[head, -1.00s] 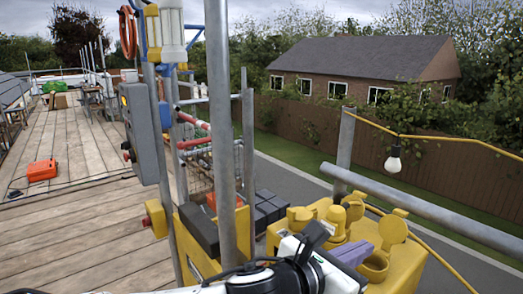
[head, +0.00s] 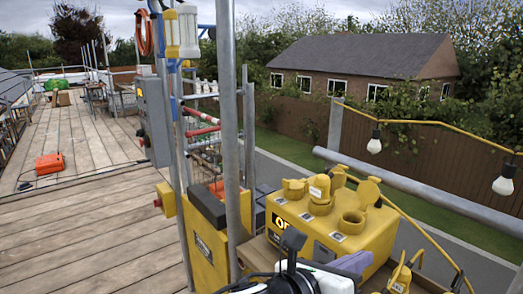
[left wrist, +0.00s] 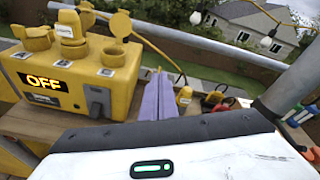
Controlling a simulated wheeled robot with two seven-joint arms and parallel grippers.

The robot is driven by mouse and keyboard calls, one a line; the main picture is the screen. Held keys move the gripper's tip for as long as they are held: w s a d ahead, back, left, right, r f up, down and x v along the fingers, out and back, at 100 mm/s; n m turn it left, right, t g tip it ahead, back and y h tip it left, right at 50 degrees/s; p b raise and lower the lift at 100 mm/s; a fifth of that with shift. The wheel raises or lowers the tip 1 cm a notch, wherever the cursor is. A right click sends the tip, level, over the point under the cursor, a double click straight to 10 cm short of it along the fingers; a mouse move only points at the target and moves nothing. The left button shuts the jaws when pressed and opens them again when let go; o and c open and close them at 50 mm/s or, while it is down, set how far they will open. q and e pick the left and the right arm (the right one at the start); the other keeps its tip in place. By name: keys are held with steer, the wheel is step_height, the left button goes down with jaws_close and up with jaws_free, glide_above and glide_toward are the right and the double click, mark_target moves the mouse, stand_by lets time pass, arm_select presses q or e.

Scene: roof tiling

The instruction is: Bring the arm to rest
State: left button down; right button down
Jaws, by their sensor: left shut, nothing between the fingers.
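My left gripper (head: 352,262) shows at the bottom of the head view, with purple fingers and a white and black wrist. In the left wrist view its fingers (left wrist: 157,97) lie side by side, shut and empty. A yellow power box (head: 312,228) with round capped sockets stands just beyond it. In the left wrist view the box (left wrist: 75,85) is to the left of the fingers and bears a lit "OFF" sign. I cannot tell from these views whether the fingers touch anything. My right gripper is in neither view.
A grey upright pole (head: 228,140) stands left of the box, and a grey rail (head: 420,200) runs behind it. Bulbs (head: 374,143) hang from a yellow cable. An orange case (head: 49,168) lies on the planks at left, where much of the floor (head: 90,225) is clear.

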arm_select(q)
steer(key=s+a+f+n+t+y, duration=0.1)
steer(key=s+a+f+n+y, duration=0.1)
steer(key=a+f+n, duration=0.9)
steer(key=s+a+f+n+t+y, duration=0.15)
steer(key=a+f+n, duration=0.25)
steer(key=f+n, duration=0.85)
steer(key=s+a+f+n+g+y, duration=0.3)
steer(key=s+a+f+n+y, duration=0.3)
steer(key=s+a+f+n, duration=0.9)
steer(key=s+a+n, duration=0.1)
steer(key=s+a, duration=0.2)
steer(key=a, duration=0.1)
steer(key=shift+n, duration=0.35)
